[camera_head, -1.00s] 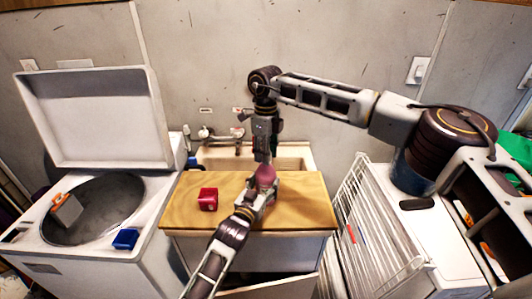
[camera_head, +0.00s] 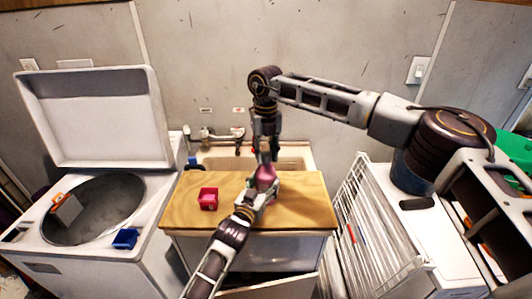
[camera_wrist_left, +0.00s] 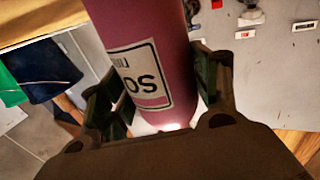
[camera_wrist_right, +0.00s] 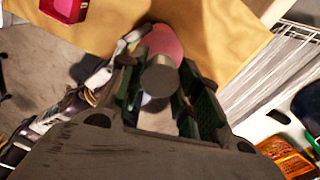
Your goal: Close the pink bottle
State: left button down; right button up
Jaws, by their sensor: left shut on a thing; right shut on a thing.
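The pink bottle (camera_head: 265,178) stands over the wooden counter, and its labelled side fills much of the left wrist view (camera_wrist_left: 140,65). My left gripper (camera_head: 262,190) is shut around the bottle's body, with a finger on each side of it (camera_wrist_left: 152,90). My right gripper (camera_head: 266,156) points down directly above the bottle. In the right wrist view a grey round cap (camera_wrist_right: 159,76) sits between the right fingers (camera_wrist_right: 160,95), over the pink bottle top (camera_wrist_right: 162,42). Whether the cap touches the bottle's neck is hidden.
A red open box (camera_head: 208,198) sits on the wooden counter (camera_head: 300,208), left of the bottle. A sink (camera_head: 290,158) lies behind. An open washer (camera_head: 95,205) stands left, with a blue box (camera_head: 125,239) on its edge. A white drying rack (camera_head: 365,235) stands right.

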jog(key=m, duration=0.3)
jog(key=shift+m, duration=0.4)
jog(key=o, duration=1.2)
jog(key=shift+r, duration=0.1)
jog(key=shift+r, duration=5.9)
pick_arm(q)
jog(key=shift+c, duration=1.5)
grip_release()
jog(key=shift+s, duration=0.1)
